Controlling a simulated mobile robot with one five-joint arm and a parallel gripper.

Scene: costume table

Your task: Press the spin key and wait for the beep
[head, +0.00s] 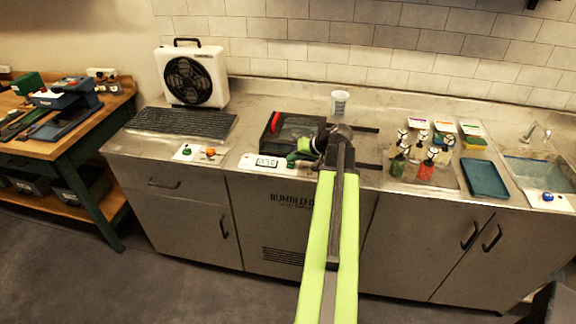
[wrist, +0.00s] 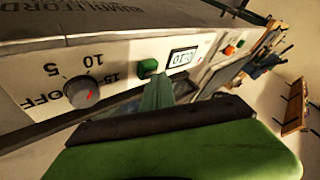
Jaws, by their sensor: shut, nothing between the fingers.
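The spin machine is a steel counter unit with a dark lid (head: 300,130) and a red handle. Its white front panel carries a green key (wrist: 147,68), a small display (wrist: 183,58) and a dial (wrist: 82,92) marked OFF, 5, 10 and 15. The display shows upside down in the wrist view and seems to read 0:10; it also shows in the head view (head: 267,163). My gripper (wrist: 158,92) is shut and empty, its green tips right beside the green key. I cannot tell whether they touch it. In the head view my arm hides the dial.
Left of the machine are a green and an orange button (head: 210,152), a dark rack (head: 183,122) and a white fan (head: 191,77). A white cup (head: 339,103) stands behind my gripper. Several pump bottles (head: 427,163), a blue tray (head: 485,178) and a sink are at right.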

